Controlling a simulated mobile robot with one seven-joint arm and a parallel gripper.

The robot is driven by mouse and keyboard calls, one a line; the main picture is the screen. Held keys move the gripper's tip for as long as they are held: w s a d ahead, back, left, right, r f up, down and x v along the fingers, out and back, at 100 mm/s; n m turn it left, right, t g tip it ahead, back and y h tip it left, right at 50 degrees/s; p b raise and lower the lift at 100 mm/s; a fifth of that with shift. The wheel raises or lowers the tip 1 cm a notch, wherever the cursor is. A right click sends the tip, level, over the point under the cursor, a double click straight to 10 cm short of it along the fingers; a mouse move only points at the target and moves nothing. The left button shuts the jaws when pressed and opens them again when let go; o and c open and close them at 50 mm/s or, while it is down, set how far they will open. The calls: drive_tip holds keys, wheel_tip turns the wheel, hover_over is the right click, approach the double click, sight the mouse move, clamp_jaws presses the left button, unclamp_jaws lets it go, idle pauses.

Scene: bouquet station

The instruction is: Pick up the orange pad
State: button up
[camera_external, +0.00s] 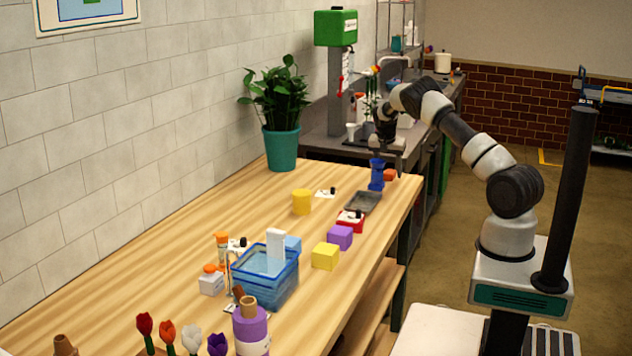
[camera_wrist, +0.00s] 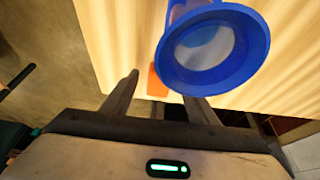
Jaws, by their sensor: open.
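The orange pad (camera_external: 390,174) lies at the far right end of the wooden table, just right of a blue vase (camera_external: 376,175). In the wrist view only a small part of the orange pad (camera_wrist: 155,82) shows, between my fingers and partly hidden by the vase rim. My gripper (camera_wrist: 164,87) is open and empty, pointing down toward the pad. The blue vase (camera_wrist: 213,48) stands close to my right finger, and its rim hides that fingertip; I cannot tell whether they touch. In the external view my gripper is above the vase and hard to make out.
A grey tray (camera_external: 363,202), a purple block (camera_external: 340,237), a yellow block (camera_external: 325,256) and a yellow cylinder (camera_external: 302,202) stand nearer on the table. A blue crate (camera_external: 265,285) is farther forward. A potted plant (camera_external: 282,147) stands by the wall. The table edge is close to the pad.

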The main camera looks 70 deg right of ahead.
drive_tip(key=shift+f, duration=0.15)
drive_tip(key=c, duration=1.1)
